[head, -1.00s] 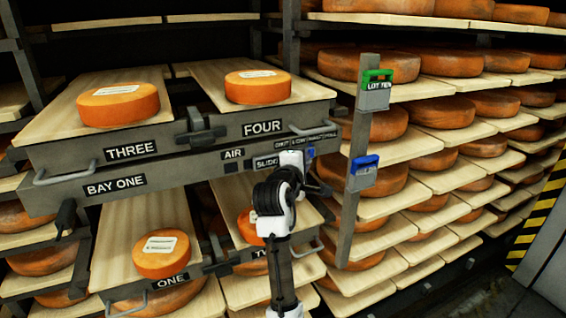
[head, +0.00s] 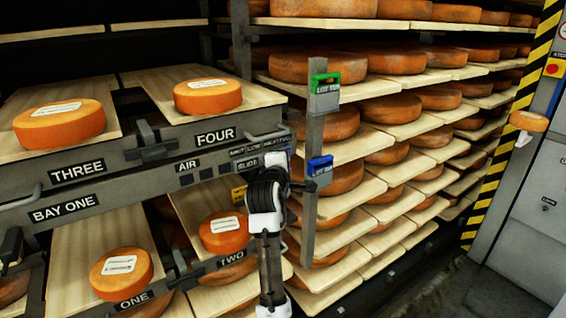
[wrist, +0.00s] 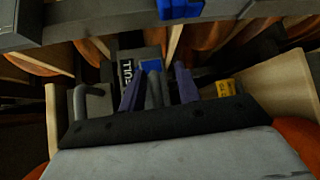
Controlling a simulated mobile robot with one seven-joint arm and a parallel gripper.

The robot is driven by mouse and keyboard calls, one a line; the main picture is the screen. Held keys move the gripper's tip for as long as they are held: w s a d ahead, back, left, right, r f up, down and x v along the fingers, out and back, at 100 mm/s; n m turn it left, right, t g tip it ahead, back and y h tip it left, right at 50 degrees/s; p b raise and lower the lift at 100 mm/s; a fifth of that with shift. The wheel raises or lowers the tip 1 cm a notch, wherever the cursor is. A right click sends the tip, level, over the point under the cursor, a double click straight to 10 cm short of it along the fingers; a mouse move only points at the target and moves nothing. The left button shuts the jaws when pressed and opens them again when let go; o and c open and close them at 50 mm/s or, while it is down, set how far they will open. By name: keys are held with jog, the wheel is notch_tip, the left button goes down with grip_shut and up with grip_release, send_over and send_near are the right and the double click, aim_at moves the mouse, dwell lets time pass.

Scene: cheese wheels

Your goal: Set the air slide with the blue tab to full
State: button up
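In the wrist view my gripper (wrist: 159,82) has its two dark fingers apart. A blue tab (wrist: 152,92) with a grey upright piece shows between the fingers. I cannot tell whether either finger touches it. A label reading FULL (wrist: 127,75) lies just left of the fingers. In the head view my wrist is at the right end of the bay's grey beam (head: 60,215), by the SLIDE label (head: 246,165) and a row of small setting labels (head: 255,143). The blue tab and fingertips are hidden there behind my wrist.
A yellow tab (head: 239,193) hangs left of my wrist; it also shows in the wrist view (wrist: 226,88). A post (head: 312,200) carrying a blue lot box (head: 320,168) and a green one (head: 324,83) stands close on the right. Cheese wheels on boards surround the beam.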

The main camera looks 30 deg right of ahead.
jog(key=shift+a+r, duration=0.2)
jog(key=b+v, duration=0.2)
jog(key=v, duration=1.1)
jog(key=shift+s+a+b, duration=0.2)
jog(key=shift+s+b, duration=0.15)
jog(key=shift+b, duration=0.05)
jog(key=shift+f, duration=0.1)
